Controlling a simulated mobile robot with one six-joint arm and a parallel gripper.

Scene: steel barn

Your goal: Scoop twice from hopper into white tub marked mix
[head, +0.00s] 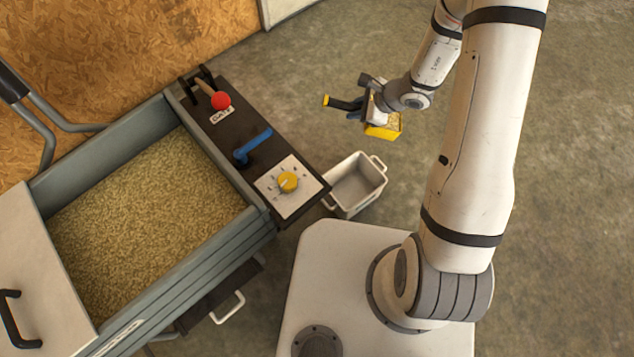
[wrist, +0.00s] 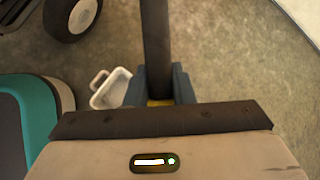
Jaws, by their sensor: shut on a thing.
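My gripper (head: 362,104) is shut on the dark handle of a yellow scoop (head: 383,133), held in the air right of the hopper. The scoop's bowl holds pale grain. In the wrist view the dark handle (wrist: 157,45) stands between the blue-grey fingers, and the bowl is mostly hidden. The hopper (head: 228,243) at left is open and holds a wide bed of grain. A white tub (head: 374,202) with side handles is below and left of the scoop, beside the hopper; its visible inside looks empty. It also shows in the wrist view (wrist: 108,92). I see no mark on it.
A dark panel beside the hopper carries a red-knobbed lever (head: 221,100), a blue handle (head: 252,146) and a yellow dial (head: 288,182). A pale lid (head: 40,285) with a black handle covers the hopper's near left end. Bare concrete floor is at upper right.

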